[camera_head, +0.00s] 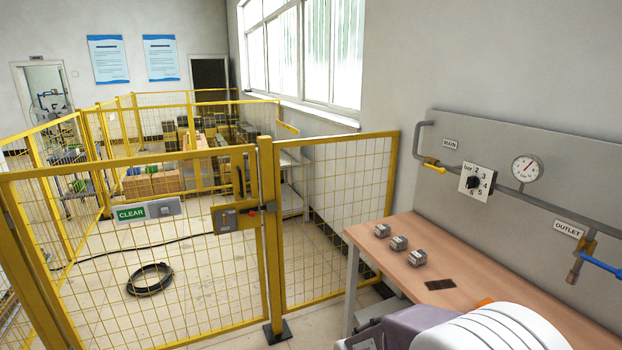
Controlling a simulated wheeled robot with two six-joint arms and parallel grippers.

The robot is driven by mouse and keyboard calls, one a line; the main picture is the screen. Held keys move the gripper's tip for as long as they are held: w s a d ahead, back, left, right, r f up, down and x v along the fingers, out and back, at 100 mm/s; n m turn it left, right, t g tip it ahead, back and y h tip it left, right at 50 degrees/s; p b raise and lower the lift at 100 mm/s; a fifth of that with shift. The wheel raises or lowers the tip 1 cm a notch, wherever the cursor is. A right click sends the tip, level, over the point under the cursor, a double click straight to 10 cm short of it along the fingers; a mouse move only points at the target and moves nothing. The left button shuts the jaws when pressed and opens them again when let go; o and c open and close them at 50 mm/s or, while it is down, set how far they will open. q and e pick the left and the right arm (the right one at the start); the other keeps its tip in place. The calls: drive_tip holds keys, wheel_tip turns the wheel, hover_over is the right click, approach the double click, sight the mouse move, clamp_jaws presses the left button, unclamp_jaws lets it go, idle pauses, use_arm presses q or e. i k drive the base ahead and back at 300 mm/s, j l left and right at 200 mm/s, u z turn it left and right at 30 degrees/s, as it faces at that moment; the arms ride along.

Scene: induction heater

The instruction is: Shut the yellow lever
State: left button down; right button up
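The yellow lever (435,167) is a small handle on the pipe under the MAIN label, on the grey wall panel (480,138) at the right. It points right and slightly down in the picture, roughly along the pipe run beside it. Nothing touches it. Neither of my grippers shows in the head view, so their state is hidden.
A blue lever (602,266) sits by the OUTLET label. A selector knob (474,182) and a gauge (526,168) are on the panel. The wooden bench (380,265) below holds metal blocks (399,243) and a dark plate (440,283). A yellow mesh fence (335,210) stands left.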

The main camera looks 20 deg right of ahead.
sight(442, 170)
drive_tip(key=i+l+z, duration=0.25)
drive_tip(key=i+z, duration=0.65)
drive_tip(key=i+j+z, duration=0.15)
drive_tip(key=i+z, duration=0.3)
drive_tip(key=i, duration=0.15)
drive_tip(key=i+j+z, duration=0.3)
drive_tip(key=i+z, duration=0.15)
drive_tip(key=i, duration=0.1)
